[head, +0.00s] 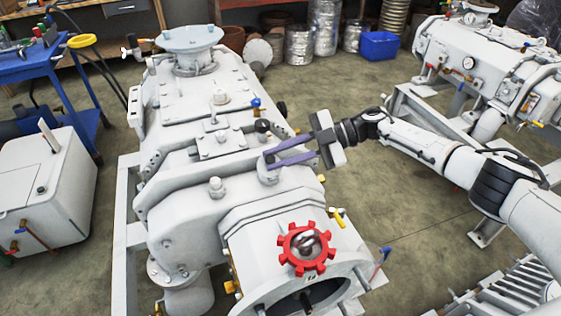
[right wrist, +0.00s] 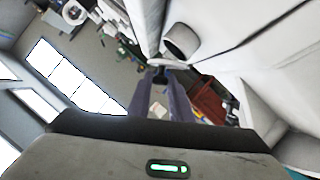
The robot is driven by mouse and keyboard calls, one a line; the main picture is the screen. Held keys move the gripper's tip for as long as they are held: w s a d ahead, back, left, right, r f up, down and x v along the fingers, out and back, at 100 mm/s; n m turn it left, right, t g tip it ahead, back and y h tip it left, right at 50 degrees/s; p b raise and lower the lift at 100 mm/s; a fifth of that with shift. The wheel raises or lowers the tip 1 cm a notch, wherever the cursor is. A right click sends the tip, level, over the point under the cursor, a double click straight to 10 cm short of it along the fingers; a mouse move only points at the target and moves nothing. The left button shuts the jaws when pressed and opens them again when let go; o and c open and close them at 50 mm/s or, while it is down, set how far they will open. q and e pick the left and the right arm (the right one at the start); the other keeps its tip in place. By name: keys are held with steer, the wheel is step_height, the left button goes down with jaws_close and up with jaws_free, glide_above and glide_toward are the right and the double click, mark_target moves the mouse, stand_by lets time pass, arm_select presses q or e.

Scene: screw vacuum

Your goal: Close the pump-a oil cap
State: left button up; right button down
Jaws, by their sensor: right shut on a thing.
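The large white pump (head: 190,215) fills the middle of the head view. My right gripper (head: 268,158) reaches in from the right over its top, its two purple fingers pointing left. The fingers are shut on a small dark piece at the top of a white round fitting, which looks like the oil cap (head: 268,174). The fingers partly hide it. In the right wrist view, the fingers of my right gripper (right wrist: 161,78) come together at a small dark piece beside the white pump body (right wrist: 245,35). I cannot tell whether the cap is fully seated. My left gripper is not in view.
A red toothed ring (head: 305,249) sits on the pump's near end. A second white machine (head: 465,60) stands at the back right. A blue bin (head: 379,45) and metal cans stand behind. A white box (head: 45,190) and a blue cart (head: 50,68) are at left.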

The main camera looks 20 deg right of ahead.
steer(key=w+f+m+g+b, duration=0.1)
steer(key=b, duration=0.3)
steer(key=w+m+g+b, duration=0.1)
steer(key=m+b, duration=0.1)
steer(key=b, duration=0.2)
steer(key=shift+w+f+b, duration=0.1)
steer(key=shift+f+b, duration=0.2)
steer(key=shift+f, duration=0.1)
steer(key=shift+w+m+g+b, duration=0.1)
steer(key=shift+m+g+b, duration=0.2)
steer(key=shift+b, duration=0.35)
steer(key=shift+w+f+m+h+b, duration=0.1)
steer(key=shift+m+h+b, duration=0.2)
steer(key=shift+b, duration=1.45)
steer(key=shift+w+g+b, duration=0.1)
steer(key=shift+g+b, duration=0.2)
steer(key=shift+m, duration=0.3)
steer(key=c, duration=1.6)
jaws_free()
